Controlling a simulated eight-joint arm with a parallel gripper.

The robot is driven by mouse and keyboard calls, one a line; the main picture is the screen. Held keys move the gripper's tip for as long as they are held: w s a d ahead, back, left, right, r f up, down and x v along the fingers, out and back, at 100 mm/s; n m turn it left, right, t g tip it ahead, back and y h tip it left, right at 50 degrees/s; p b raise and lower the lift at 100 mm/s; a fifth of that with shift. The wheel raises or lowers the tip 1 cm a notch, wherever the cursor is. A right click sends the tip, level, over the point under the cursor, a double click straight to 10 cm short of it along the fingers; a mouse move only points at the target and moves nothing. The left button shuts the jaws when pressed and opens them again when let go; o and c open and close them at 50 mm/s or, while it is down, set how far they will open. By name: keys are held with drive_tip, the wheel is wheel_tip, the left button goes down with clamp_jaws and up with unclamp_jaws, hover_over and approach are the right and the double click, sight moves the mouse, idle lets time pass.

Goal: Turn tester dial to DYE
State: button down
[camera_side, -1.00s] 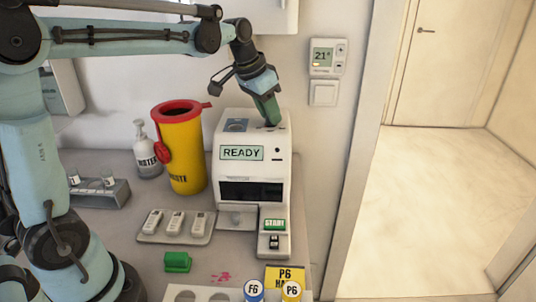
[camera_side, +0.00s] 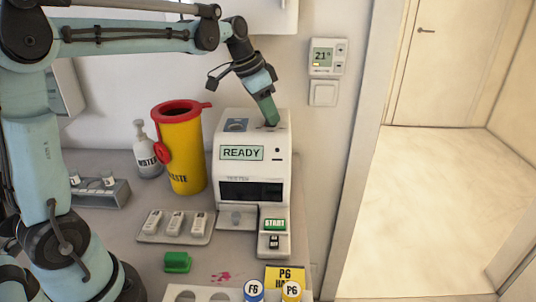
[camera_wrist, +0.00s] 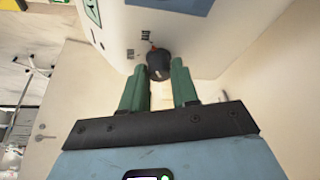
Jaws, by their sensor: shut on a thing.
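The tester (camera_side: 226,175) is a white machine with a green READY screen (camera_side: 242,153) on its front. Its dial (camera_wrist: 159,65) is a dark round knob, seen in the wrist view between my green fingers. A small red mark shows at the dial's edge. Small dark labels (camera_wrist: 130,53) lie on the white surface beside it, too small to read. My gripper (camera_side: 270,122) reaches down to the tester's top right and is shut on the dial; it also shows in the wrist view (camera_wrist: 160,75). The side view hides the dial behind my fingers.
A yellow waste bin (camera_side: 184,150) with a red rim stands left of the tester, with a white bottle (camera_side: 147,150) beside it. A tray (camera_side: 150,238) of cassettes, a green block (camera_side: 177,262) and a START button (camera_side: 275,224) are in front. A thermostat (camera_side: 327,57) hangs on the wall.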

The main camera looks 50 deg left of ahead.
drive_tip(key=c, duration=0.9)
unclamp_jaws()
drive_tip(key=v, duration=1.2)
drive_tip(key=shift+s, duration=0.1)
drive_tip(key=s+d+f+n+t+y, duration=0.1)
drive_tip(key=s+d+f+n, duration=0.1)
drive_tip(key=s+d+f, duration=0.2)
drive_tip(key=s+d+f+n+t, duration=0.2)
drive_tip(key=s+d+f, duration=0.1)
drive_tip(key=s+f, duration=0.6)
wheel_tip(320, 180, down, 4)
drive_tip(key=shift+d+f+n+y, duration=0.15)
drive_tip(key=shift+d+n+y, duration=0.15)
drive_tip(key=shift+d+y, duration=0.1)
